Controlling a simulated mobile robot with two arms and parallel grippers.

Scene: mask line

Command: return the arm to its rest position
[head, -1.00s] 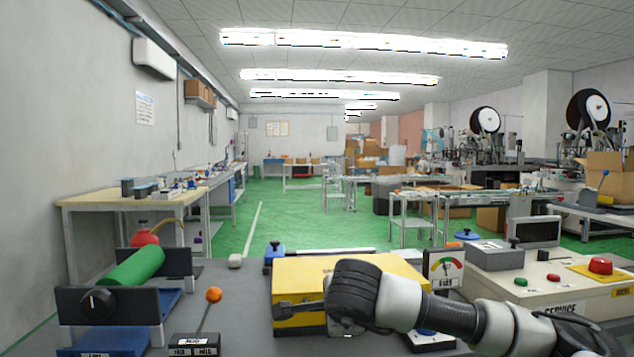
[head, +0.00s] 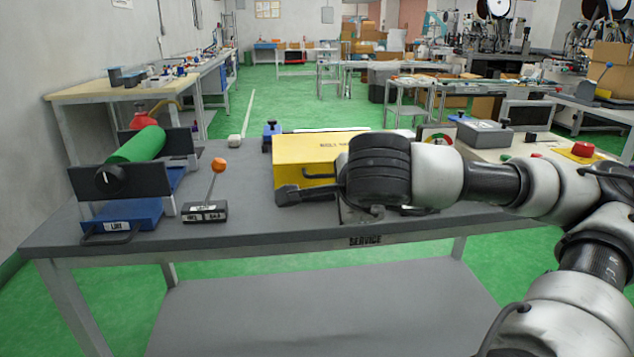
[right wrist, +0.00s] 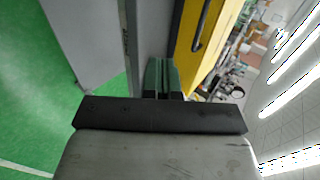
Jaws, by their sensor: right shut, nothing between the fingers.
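My right arm reaches in from the right of the head view, across the front of the grey service bench (head: 240,240). Its gripper (head: 284,195) points left in front of the yellow box (head: 303,152). In the right wrist view the two fingers (right wrist: 161,68) are together with nothing between them. The yellow box (right wrist: 187,38) and its dark handle (right wrist: 201,25) are just beside the fingers. I cannot tell whether they touch. The wrist hides the box's right part in the head view. My left gripper is not in view.
Left of the gripper are a lever with an orange knob (head: 219,165) and a blue-based stand with a green roller (head: 136,146). A control box with a red button (head: 582,150) lies behind my arm. Green floor is open beyond the bench.

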